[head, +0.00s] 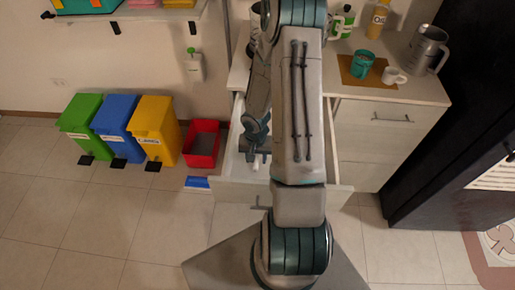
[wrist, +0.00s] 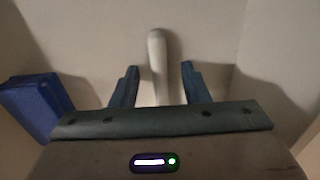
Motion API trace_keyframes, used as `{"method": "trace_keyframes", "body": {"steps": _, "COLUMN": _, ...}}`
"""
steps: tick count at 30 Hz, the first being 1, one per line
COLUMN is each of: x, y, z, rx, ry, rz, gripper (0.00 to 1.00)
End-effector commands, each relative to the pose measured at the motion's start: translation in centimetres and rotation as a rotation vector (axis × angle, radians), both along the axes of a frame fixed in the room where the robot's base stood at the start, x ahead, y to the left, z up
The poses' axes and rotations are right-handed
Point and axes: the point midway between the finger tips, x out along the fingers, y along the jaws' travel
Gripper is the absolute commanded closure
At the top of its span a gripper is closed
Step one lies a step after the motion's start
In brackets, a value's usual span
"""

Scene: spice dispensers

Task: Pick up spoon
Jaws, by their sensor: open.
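A pale, long, rounded object (wrist: 157,62), which looks like the spoon's handle, lies in the open drawer (head: 226,181). In the wrist view it runs away from me between my two fingers, and its near end is hidden behind my gripper's body. My gripper (wrist: 158,84) is open, with one finger on each side of the pale object and a visible gap to both. In the head view my gripper (head: 255,158) is inside the drawer, partly hidden by my arm. Whether the fingers reach down to the object's height I cannot tell.
A blue block (wrist: 35,102) lies in the drawer to the left of my gripper. Drawer walls stand close on both sides. The counter holds a teal mug (head: 362,64), a white cup (head: 394,76) and a metal jug (head: 427,48). A red bin (head: 202,144) stands left of the drawer.

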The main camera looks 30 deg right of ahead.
Motion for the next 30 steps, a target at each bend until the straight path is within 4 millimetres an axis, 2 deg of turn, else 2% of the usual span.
{"method": "trace_keyframes", "body": {"steps": 2, "x": 0.0, "y": 0.0, "z": 0.0, "rx": 0.000, "ry": 0.000, "rz": 0.000, "gripper": 0.58}}
{"method": "trace_keyframes", "body": {"steps": 6, "x": 0.0, "y": 0.0, "z": 0.0, "rx": 0.000, "ry": 0.000, "rz": 0.000, "gripper": 0.97}}
{"method": "trace_keyframes", "body": {"steps": 7, "x": 0.0, "y": 0.0, "z": 0.0, "rx": 0.000, "ry": 0.000, "rz": 0.000, "gripper": 1.00}}
{"method": "trace_keyframes", "body": {"steps": 22, "x": 0.0, "y": -0.1, "z": 0.5, "rx": 0.000, "ry": -0.002, "rz": -0.002, "gripper": 1.00}}
{"method": "trace_keyframes", "body": {"steps": 26, "x": 0.1, "y": -0.1, "z": 1.7, "rx": -0.001, "ry": -0.003, "rz": -0.002, "gripper": 1.00}}
{"method": "trace_keyframes", "body": {"steps": 30, "x": 0.1, "y": -0.2, "z": 4.1, "rx": -0.003, "ry": -0.006, "rz": -0.004, "gripper": 1.00}}
